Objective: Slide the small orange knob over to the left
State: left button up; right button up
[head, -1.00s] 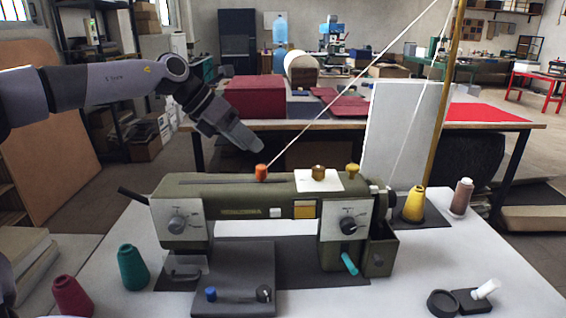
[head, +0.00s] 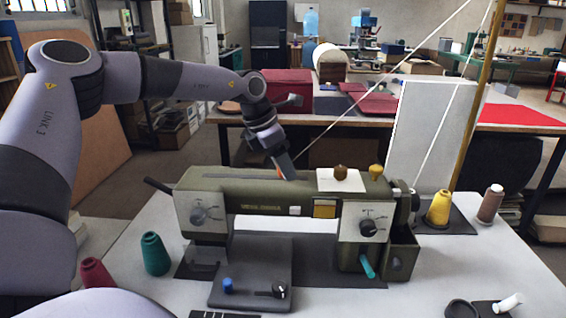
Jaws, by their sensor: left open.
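The olive-green sewing machine (head: 265,190) stands on the white table. The small orange knob (head: 279,172) sits on top of the machine, at the slot in its arm. Only a thin orange sliver of it shows, because my left gripper (head: 288,175) is in front of it. My left gripper points down at the knob with its fingers low over the machine's top. It is open; whether the fingers touch the knob cannot be made out. My right gripper is out of view.
A brass knob (head: 340,173) on a white plate and a yellow-gold knob (head: 376,171) stand to the right on the machine's top. A thread runs up from near the orange knob. The slotted top left of the gripper is clear. Thread cones (head: 155,254) stand around the machine.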

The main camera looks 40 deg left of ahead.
aim_at(251, 176)
pick_arm(q)
jog(key=shift+f, duration=0.1)
grip_shut()
jog(key=s+a, duration=0.2)
jog(key=a, duration=0.1)
jog(key=s+a+b, duration=0.1)
jog(key=s+a, duration=0.2)
jog(key=shift+s+a, duration=0.35)
jog(key=shift+a, duration=0.05)
grip_release()
jog(key=v, duration=0.7)
jog(key=shift+b, duration=0.3)
